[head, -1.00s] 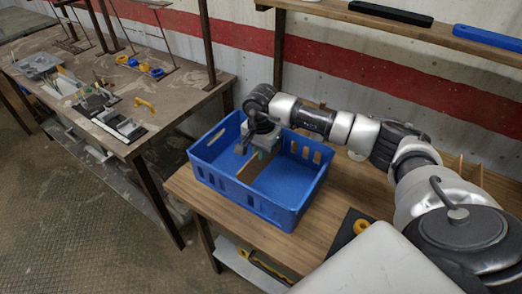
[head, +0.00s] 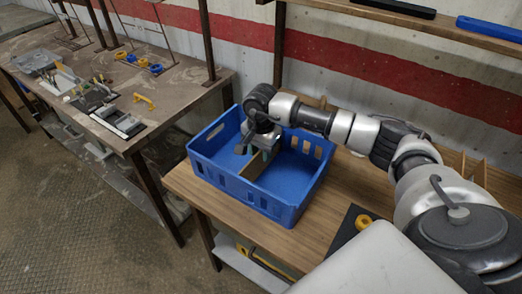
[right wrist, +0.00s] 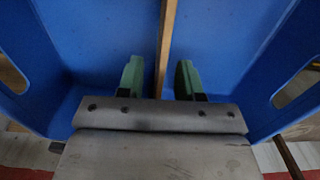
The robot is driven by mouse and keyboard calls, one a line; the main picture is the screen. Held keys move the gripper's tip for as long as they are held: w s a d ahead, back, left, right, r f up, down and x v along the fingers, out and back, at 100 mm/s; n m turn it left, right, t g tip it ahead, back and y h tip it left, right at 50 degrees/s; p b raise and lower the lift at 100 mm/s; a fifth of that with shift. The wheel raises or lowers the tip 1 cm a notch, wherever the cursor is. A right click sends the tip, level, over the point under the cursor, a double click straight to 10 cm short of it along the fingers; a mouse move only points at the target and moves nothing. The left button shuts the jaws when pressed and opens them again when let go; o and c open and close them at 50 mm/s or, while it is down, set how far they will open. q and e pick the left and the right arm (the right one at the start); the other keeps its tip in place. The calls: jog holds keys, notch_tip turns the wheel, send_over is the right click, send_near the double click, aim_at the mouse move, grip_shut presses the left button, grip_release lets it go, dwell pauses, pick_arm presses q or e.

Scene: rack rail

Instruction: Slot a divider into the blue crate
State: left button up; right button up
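The blue crate (head: 262,207) stands on the wooden table, open at the top. A thin tan divider (right wrist: 166,45) stands on edge inside it, about mid-crate; its top edge runs away from the camera in the right wrist view. My right gripper (right wrist: 158,78) is over the crate with its green fingertips apart, one on each side of the divider. A gap shows between each fingertip and the divider. The gripper also shows over the crate in the head view (head: 256,156). The divider's lower edge is hidden. My left gripper is not in view.
The wooden table (head: 335,215) has bare room right of the crate. Thin wooden uprights (head: 470,168) stand behind my right arm. A dark mat with a yellow ring (head: 362,223) lies near the front. A cluttered workbench (head: 190,85) stands at left.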

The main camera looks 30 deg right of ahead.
jog(key=shift+r, duration=0.1)
notch_tip(320, 180, up, 11)
jog(key=b, duration=0.2)
jog(key=shift+f, duration=0.2)
jog(key=shift+f, duration=0.1)
